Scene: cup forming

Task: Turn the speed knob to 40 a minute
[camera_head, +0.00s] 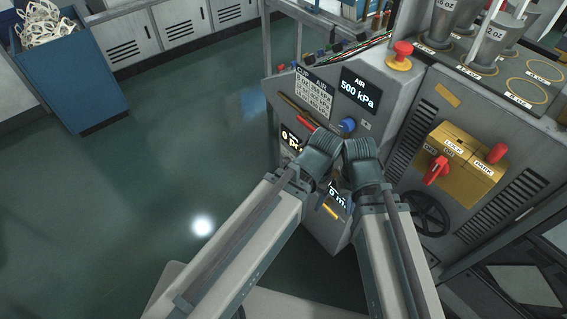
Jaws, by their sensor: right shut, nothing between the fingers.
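The grey machine's sloped control panel (283,92) is in the middle of the head view. A blue knob (347,126) sits below the AIR display (360,97), which reads 500 kPa. A partly covered display (291,139) shows "0 p" and another (337,194) shows part of a reading ending in "m". My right gripper (359,153) is shut and empty in front of the panel, just below the blue knob. My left gripper (321,150) is close beside it on the left; its fingertips are hard to make out. The grippers cover part of the panel, and I cannot identify the speed knob.
A red emergency button (402,50) stands on the machine's top. A yellow lock box (455,155) with red handles and a black handwheel (428,213) are on the right. A blue bin (72,75) stands far left; the floor (150,180) there is clear.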

